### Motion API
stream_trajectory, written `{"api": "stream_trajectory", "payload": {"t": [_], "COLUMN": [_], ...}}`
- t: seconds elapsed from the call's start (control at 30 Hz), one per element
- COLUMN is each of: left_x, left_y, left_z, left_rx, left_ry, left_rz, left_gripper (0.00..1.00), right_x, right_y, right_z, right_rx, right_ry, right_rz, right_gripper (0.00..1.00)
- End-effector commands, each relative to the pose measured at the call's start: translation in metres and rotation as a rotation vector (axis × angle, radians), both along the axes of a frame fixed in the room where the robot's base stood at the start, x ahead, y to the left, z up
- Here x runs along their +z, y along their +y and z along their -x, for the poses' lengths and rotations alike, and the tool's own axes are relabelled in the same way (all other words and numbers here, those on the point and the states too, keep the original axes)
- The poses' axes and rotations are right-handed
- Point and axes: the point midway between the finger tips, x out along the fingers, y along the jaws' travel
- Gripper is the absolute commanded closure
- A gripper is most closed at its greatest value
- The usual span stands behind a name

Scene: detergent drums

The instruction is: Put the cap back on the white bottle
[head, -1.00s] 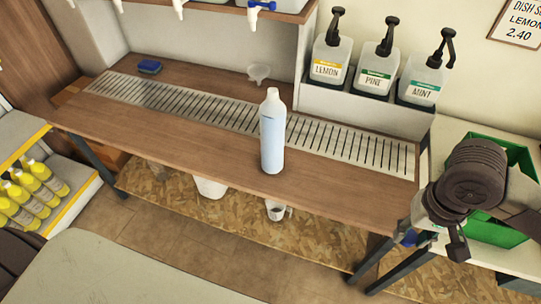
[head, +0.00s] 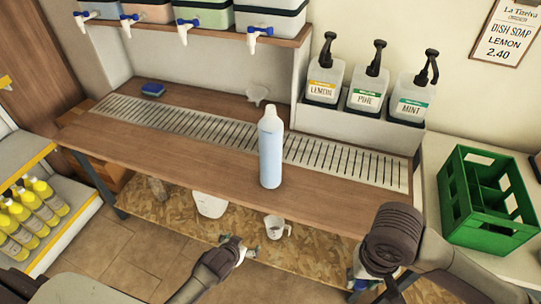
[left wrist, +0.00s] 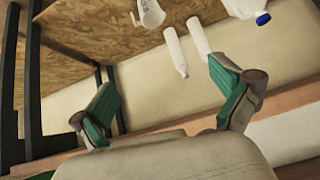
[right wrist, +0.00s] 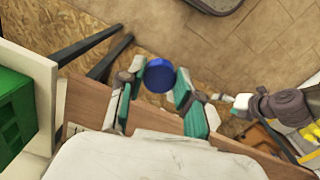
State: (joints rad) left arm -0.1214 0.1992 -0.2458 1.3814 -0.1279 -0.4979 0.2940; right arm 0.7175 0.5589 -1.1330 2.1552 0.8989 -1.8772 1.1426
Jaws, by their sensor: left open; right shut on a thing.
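The white bottle (head: 270,155), with a pale blue body and narrow white neck, stands upright on the wooden counter near its front edge. My right gripper (right wrist: 155,82) is shut on the blue cap (right wrist: 159,74), held between its fingertips in the right wrist view. In the head view my right gripper (head: 362,272) is low, right of the bottle and in front of the counter, largely hidden by its own wrist. My left gripper (head: 236,244) is open and empty, below and left of the bottle, in front of the counter. Its spread fingers (left wrist: 168,92) show in the left wrist view.
A metal drain grate (head: 215,128) runs along the counter (head: 200,158). A blue sponge (head: 153,89) lies at the back left. Pump bottles (head: 363,92) stand behind at right. A green crate (head: 487,205) is at far right. A measuring cup (head: 276,227) sits on the lower shelf.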

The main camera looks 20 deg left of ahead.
Motion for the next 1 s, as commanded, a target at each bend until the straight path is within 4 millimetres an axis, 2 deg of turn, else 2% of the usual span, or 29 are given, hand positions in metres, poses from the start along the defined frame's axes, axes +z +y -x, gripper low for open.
{"api": "stream_trajectory", "payload": {"t": [0.03, 0.2, 0.33, 0.5, 0.6, 0.7, 0.8, 1.0], "left_x": [0.025, 0.107, 0.172, 0.246, 0.276, 0.294, 0.302, 0.304], "left_y": [-0.002, -0.009, -0.016, -0.023, -0.026, -0.028, -0.029, -0.029], "left_z": [-0.018, -0.062, -0.085, -0.100, -0.102, -0.103, -0.103, -0.103], "left_rx": [0.002, 0.014, 0.023, 0.030, 0.033, 0.035, 0.036, 0.037], "left_ry": [-0.048, -0.192, -0.303, -0.424, -0.473, -0.504, -0.516, -0.518], "left_rz": [0.006, 0.029, 0.054, 0.087, 0.100, 0.112, 0.116, 0.117], "left_gripper": [0.00, 0.00, 0.00, 0.00, 0.00, 0.00, 0.00, 0.00], "right_x": [-0.006, -0.021, -0.031, -0.040, -0.043, -0.045, -0.046, -0.046], "right_y": [0.008, 0.029, 0.046, 0.064, 0.071, 0.075, 0.076, 0.077], "right_z": [0.005, 0.018, 0.029, 0.042, 0.048, 0.051, 0.053, 0.053], "right_rx": [0.008, 0.026, 0.035, 0.038, 0.038, 0.038, 0.037, 0.037], "right_ry": [0.006, 0.008, 0.011, 0.015, 0.018, 0.019, 0.020, 0.019], "right_rz": [-0.004, -0.010, -0.017, -0.021, -0.024, -0.023, -0.023, -0.023], "right_gripper": [0.75, 0.75, 0.75, 0.75, 0.75, 0.75, 0.75, 0.75]}}
